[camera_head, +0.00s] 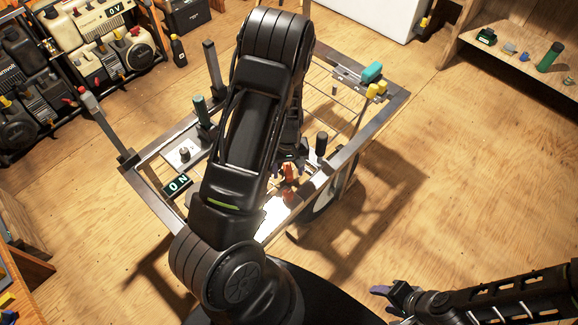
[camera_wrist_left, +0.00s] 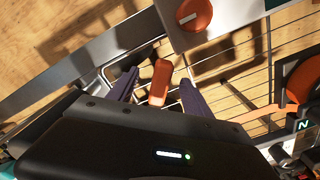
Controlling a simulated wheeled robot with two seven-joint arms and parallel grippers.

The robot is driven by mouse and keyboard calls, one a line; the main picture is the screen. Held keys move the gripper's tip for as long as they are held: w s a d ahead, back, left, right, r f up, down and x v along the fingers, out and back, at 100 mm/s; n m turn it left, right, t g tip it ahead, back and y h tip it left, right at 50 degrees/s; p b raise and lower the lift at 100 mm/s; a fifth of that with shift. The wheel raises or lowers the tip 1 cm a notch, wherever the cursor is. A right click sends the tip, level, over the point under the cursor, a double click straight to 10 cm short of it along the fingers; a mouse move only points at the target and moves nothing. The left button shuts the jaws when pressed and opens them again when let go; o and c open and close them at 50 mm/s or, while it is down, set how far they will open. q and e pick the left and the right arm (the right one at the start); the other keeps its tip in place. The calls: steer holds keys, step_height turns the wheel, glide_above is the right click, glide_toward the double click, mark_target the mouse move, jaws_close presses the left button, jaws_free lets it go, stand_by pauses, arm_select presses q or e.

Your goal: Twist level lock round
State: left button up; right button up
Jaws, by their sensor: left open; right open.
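A small orange lock handle (camera_wrist_left: 160,82) sits on the metal frame of a wheeled cart. It stands between the two purple fingers of my left gripper (camera_wrist_left: 160,88), which is open, with a gap visible around the handle. In the head view the orange handle (camera_head: 288,172) shows just beyond my left arm, with my left gripper (camera_head: 291,163) partly hidden there. I cannot tell from the frames whether this handle is the level lock. My right gripper (camera_head: 388,293) is open and empty at the lower right, away from the cart.
In the left wrist view, a round orange knob (camera_wrist_left: 194,14) sits on a pale plate and another orange part (camera_wrist_left: 304,78) is at the right. The cart's frame (camera_head: 372,130) carries a teal handle (camera_head: 371,72) and upright posts. Floor right of the cart is clear.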

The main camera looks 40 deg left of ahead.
arm_select(q)
step_height(320, 180, up, 7)
steer(key=p, duration=0.5)
steer(key=shift+f, duration=0.1)
steer(key=shift+c, duration=0.5)
steer(key=shift+c, duration=0.6)
steer(key=shift+r, duration=0.55)
steer(key=shift+c, duration=0.5)
steer(key=shift+r, duration=0.75)
step_height(320, 180, down, 10)
steer(key=b, duration=0.8)
steer(key=shift+r, duration=0.2)
